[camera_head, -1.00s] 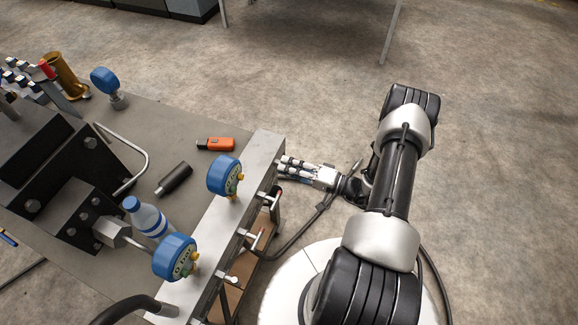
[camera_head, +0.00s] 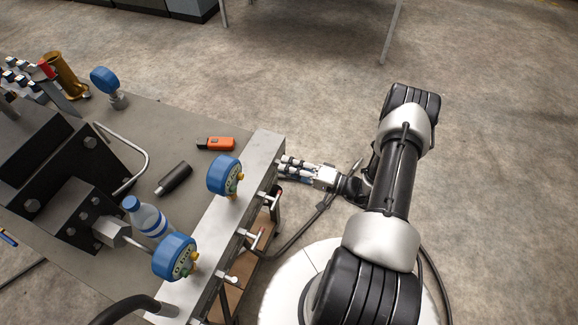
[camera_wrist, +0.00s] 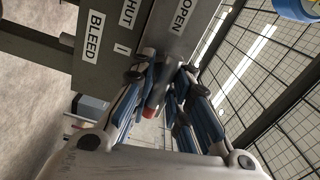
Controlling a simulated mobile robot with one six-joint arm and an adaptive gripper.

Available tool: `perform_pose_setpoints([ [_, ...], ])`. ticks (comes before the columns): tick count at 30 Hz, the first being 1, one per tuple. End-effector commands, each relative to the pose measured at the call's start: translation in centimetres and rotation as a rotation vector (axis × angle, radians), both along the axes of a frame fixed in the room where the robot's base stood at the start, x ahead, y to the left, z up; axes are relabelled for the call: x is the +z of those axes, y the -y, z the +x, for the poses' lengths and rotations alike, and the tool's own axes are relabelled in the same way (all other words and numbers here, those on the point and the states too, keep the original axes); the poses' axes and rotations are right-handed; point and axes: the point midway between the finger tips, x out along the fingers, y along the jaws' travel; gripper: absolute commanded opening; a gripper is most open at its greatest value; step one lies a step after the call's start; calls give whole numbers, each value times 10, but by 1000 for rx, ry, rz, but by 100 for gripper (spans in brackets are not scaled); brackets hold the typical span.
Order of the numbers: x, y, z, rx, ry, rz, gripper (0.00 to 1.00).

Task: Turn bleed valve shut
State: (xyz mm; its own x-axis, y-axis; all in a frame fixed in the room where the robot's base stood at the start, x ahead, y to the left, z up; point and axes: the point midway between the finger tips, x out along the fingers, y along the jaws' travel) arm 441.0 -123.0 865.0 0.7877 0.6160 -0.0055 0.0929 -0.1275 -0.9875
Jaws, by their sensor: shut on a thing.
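The bleed valve's handle (camera_wrist: 156,94) is a grey bar with a red tip in the wrist view. It stands out from a grey-green panel (camera_wrist: 112,62) with the labels BLEED, SHUT and OPEN. The handle is by the OPEN label (camera_wrist: 183,16). My gripper (camera_wrist: 165,78) has its blue-padded fingers on both sides of the handle and is shut on it. In the head view my gripper (camera_head: 290,167) is at the right side of the bench's metal block. The valve is hidden there, and the fingers cover part of its base in the wrist view.
The metal block (camera_head: 205,238) carries two blue gauges (camera_head: 222,174). T-handles (camera_head: 256,238) stick out of its side below my gripper. An orange-black device (camera_head: 215,144), a black cylinder (camera_head: 174,179) and a water bottle (camera_head: 145,217) lie or stand on the bench.

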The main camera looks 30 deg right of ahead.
Motion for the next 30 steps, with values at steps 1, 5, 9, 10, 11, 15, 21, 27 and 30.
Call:
perform_pose_setpoints([
  [1,4,1,1,1,5,10,0],
  [5,4,1,1,0,-16,37,0],
  [9,4,1,1,0,-57,90,0],
  [10,4,1,1,0,-70,105,0],
  [11,4,1,1,0,-84,124,0],
  [15,3,2,1,-1,-160,221,0],
  [21,3,2,2,-1,-278,372,0],
  [27,3,3,2,-2,-394,521,0],
  [30,3,3,2,-2,-452,595,0],
])
